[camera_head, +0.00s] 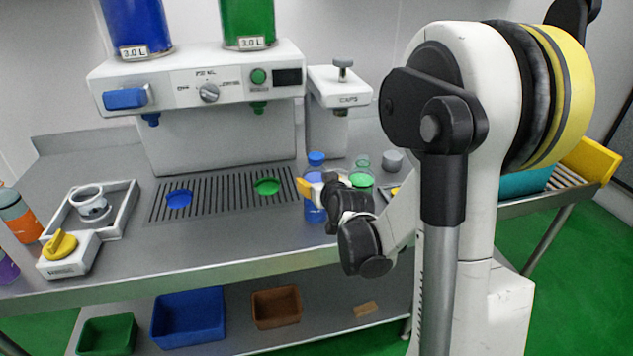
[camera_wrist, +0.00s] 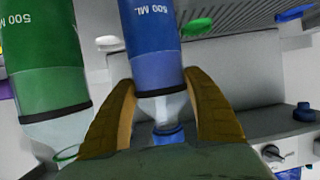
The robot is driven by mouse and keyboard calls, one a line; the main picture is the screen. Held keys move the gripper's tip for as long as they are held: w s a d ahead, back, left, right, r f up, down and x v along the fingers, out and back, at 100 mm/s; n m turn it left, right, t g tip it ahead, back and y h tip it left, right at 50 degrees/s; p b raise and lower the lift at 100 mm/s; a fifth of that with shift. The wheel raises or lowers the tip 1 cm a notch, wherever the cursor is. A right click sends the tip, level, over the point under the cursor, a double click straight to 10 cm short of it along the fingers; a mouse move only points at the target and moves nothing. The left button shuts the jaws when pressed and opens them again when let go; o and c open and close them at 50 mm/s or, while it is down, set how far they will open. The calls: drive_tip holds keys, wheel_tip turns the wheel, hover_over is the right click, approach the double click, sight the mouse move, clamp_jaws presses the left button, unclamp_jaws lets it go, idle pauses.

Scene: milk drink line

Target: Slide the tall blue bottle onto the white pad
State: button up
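The tall blue bottle (camera_head: 315,212) stands on the bench just right of the drip grid, its blue cap above my gripper (camera_head: 318,186). In the wrist view the same bottle (camera_wrist: 156,62) appears upside down, with a clear shoulder and blue cap. My gripper (camera_wrist: 163,95) has a finger on each side of the bottle near its shoulder. I see no clear gap, but contact is not certain. A white oval (camera_wrist: 109,42), likely the white pad, shows between the blue and green bottles in the wrist view.
A green bottle (camera_wrist: 50,65) stands close beside the blue one; it shows behind my gripper in the head view (camera_head: 361,180). The drip grid (camera_head: 222,196) carries a blue pad (camera_head: 179,199) and a green pad (camera_head: 267,186). A grey cylinder (camera_head: 392,161) stands behind right.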

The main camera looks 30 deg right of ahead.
drive_tip(key=shift+w+d, duration=0.8)
drive_tip(key=shift+d, duration=0.2)
drive_tip(key=shift+w+d, duration=0.8)
drive_tip(key=shift+d, duration=0.2)
drive_tip(key=shift+s+a+b, duration=0.45)
drive_tip(key=shift+s+a, duration=0.55)
drive_tip(key=shift+a, duration=0.3)
drive_tip(key=o, duration=1.5)
drive_tip(key=shift+c, duration=0.2)
drive_tip(key=shift+s, duration=0.1)
drive_tip(key=s+f+p+v, duration=0.1)
drive_tip(key=f+v, duration=0.1)
drive_tip(key=v, duration=1.6)
drive_tip(key=shift+s+f, duration=0.2)
drive_tip(key=shift+f, duration=0.05)
